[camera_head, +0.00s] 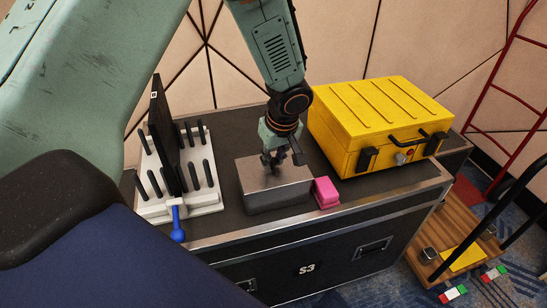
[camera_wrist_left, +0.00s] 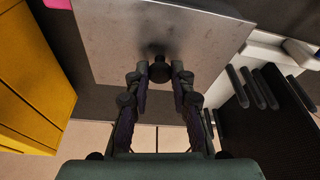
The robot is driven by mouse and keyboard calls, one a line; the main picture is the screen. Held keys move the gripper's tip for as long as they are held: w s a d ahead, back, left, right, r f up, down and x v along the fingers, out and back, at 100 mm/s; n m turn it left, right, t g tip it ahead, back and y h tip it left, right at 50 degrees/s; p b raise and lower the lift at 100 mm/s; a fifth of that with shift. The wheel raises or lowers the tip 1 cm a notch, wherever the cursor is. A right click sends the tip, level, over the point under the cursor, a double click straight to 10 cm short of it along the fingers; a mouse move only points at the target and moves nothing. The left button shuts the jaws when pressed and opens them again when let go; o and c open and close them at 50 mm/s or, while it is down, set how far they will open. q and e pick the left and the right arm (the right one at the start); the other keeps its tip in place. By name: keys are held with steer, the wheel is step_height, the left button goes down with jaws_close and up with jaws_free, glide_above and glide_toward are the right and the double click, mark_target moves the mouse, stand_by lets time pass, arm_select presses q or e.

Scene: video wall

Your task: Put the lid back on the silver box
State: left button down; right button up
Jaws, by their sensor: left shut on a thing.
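The silver box (camera_head: 278,199) sits on the dark top of a black case, near its front edge. Its flat silver lid (camera_head: 252,172) lies over the box's top and looks level and lined up with the sides. I cannot tell whether it is fully seated. My left gripper (camera_head: 274,160) points down over the middle of the lid. In the left wrist view its fingers (camera_wrist_left: 160,83) close around the lid's dark round knob (camera_wrist_left: 160,69), with the lid's brushed plate (camera_wrist_left: 120,40) beyond. The inside of the box is hidden. My right gripper is not in view.
A yellow case (camera_head: 380,120) stands right of the box. A pink block (camera_head: 326,191) lies close by the box's right side. A white rack (camera_head: 205,200) with black pegs and a dark panel stands left, with a blue-handled tool (camera_head: 177,222) in front. A red ladder (camera_head: 497,75) is at right.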

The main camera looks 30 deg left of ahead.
arm_select(q)
steer(key=c, duration=1.1)
jaws_free()
steer(key=shift+o, duration=0.6)
steer(key=o, duration=0.4)
steer(key=shift+r, duration=0.1)
steer(key=shift+r+p, duration=2.25)
steer(key=shift+r, duration=1.2)
steer(key=shift+c, duration=0.5)
